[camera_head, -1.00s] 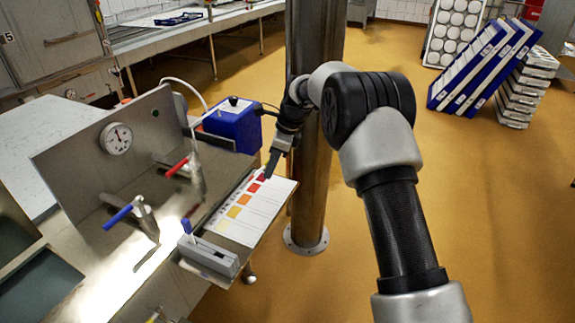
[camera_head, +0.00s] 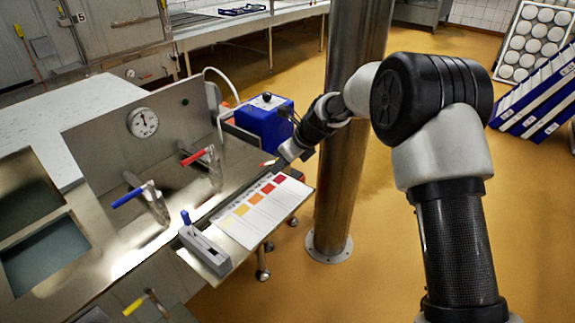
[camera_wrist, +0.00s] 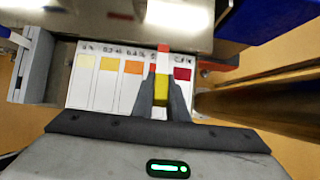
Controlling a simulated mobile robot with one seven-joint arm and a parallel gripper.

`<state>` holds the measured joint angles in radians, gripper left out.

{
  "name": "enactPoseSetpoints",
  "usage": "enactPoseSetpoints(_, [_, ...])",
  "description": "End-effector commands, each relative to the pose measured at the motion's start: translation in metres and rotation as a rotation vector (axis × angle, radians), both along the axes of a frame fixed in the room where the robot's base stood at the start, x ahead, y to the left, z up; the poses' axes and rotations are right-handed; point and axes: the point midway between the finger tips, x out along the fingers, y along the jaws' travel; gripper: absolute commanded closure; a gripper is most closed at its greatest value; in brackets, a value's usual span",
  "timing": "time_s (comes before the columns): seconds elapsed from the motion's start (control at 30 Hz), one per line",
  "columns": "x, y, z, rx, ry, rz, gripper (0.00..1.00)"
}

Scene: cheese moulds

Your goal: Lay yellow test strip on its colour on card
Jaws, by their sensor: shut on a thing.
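My gripper (camera_wrist: 161,92) is shut on the test strip (camera_wrist: 162,88), which shows yellow between the fingers and has a white part and a red tip beyond them. In the head view my gripper (camera_head: 280,160) is at the far end of the colour card, and the strip's end (camera_head: 268,163) sticks out to the left. The white colour card (camera_head: 262,226) has a row of patches from pale yellow through orange to dark red. In the wrist view the fingers and strip cover part of the card (camera_wrist: 92,101) around its red patch. I cannot tell the strip's height above it.
A grey holder with a blue-topped part (camera_head: 204,250) stands at the card's near left end. A blue box (camera_head: 264,122) stands just behind the gripper. A steel column (camera_head: 345,190) rises close on the right.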

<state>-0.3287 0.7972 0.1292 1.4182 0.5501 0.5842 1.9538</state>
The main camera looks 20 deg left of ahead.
Motion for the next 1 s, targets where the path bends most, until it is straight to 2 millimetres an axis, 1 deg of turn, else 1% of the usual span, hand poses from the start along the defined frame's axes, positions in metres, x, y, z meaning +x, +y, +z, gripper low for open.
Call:
enactPoseSetpoints(0.27, [0.0,0.0,-0.012,0.0,0.0,0.0,1.0])
enactPoseSetpoints(1.0, [0.0,0.0,-0.071,0.0,0.0,0.0,1.0])
